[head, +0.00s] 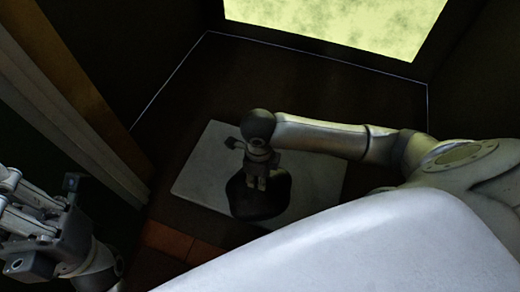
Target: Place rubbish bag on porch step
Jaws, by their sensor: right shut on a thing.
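The rubbish bag (262,203) is a dark, rounded black shape in the middle of the head view. My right gripper (256,184) points down and is shut on the top of the bag. The porch step (203,165) looks like a pale grey flat slab, and the bag appears over its front part. I cannot tell whether the bag touches the slab. My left gripper (14,205) is at the left edge, well away from the bag, and its fingertips are partly cut off, so its opening is unclear.
Reddish brick or tile (168,240) shows in front of the slab. A brown and pale upright frame (90,75) stands on the left. Dark floor surrounds the slab, with a bright yellow-green opening (345,22) at the back. The slab's left part is bare.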

